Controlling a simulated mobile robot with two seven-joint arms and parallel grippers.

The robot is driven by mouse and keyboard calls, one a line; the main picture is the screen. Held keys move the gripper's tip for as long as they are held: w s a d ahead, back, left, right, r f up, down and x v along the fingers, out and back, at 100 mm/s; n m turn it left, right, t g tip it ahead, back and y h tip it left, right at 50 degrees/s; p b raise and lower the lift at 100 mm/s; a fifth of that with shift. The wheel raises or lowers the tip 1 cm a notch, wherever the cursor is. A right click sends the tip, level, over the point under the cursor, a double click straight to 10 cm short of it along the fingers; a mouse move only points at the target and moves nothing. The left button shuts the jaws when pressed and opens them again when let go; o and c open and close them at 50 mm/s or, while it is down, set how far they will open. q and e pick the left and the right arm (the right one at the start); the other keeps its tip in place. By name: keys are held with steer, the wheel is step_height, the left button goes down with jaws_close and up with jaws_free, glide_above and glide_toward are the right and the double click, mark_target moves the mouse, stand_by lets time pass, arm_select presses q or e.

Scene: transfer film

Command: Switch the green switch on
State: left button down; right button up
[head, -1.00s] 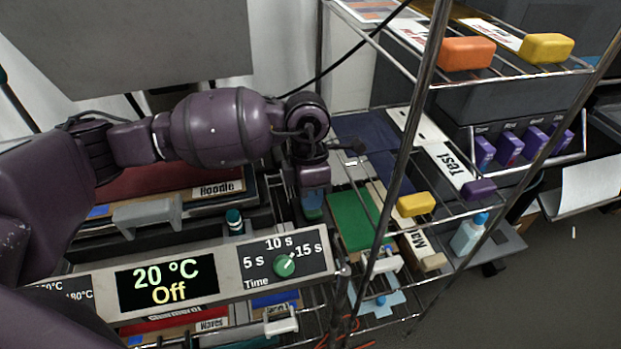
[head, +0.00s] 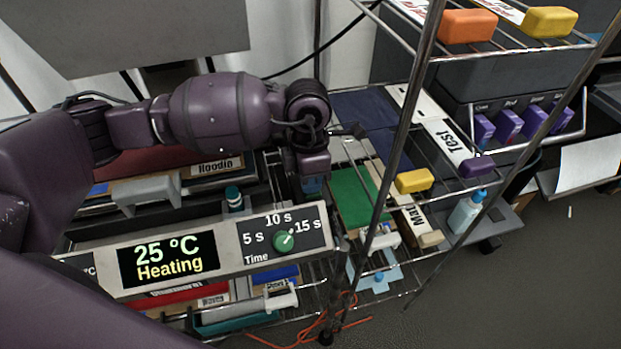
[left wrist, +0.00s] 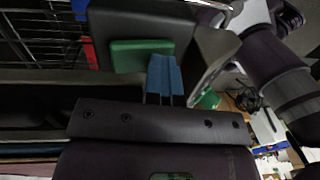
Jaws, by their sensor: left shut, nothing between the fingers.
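A green switch (left wrist: 128,57) sits on the dark side of the machine in the left wrist view. It is hidden in the head view. My left gripper (left wrist: 165,78) has its blue fingertips shut and empty, overlapping the switch's right edge; I cannot tell if they touch it. In the head view the left gripper (head: 312,185) points down behind the right end of the machine's front panel (head: 222,283). The panel's display (head: 168,262) reads "25 °C Heating". A green time knob (head: 284,240) points between 10 s and 15 s. My right gripper is not in view.
A wire rack with a metal post (head: 395,175) stands right of the gripper. It holds a green box (head: 352,195), a yellow block (head: 414,181) and other items. Grey floor (head: 500,290) lies free at the lower right.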

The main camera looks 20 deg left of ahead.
arm_select(q)
steer(key=shift+w+a, duration=0.1)
steer(key=shift+w+a+r, duration=0.1)
steer(key=shift+w+a, duration=0.3)
steer(key=shift+w, duration=0.2)
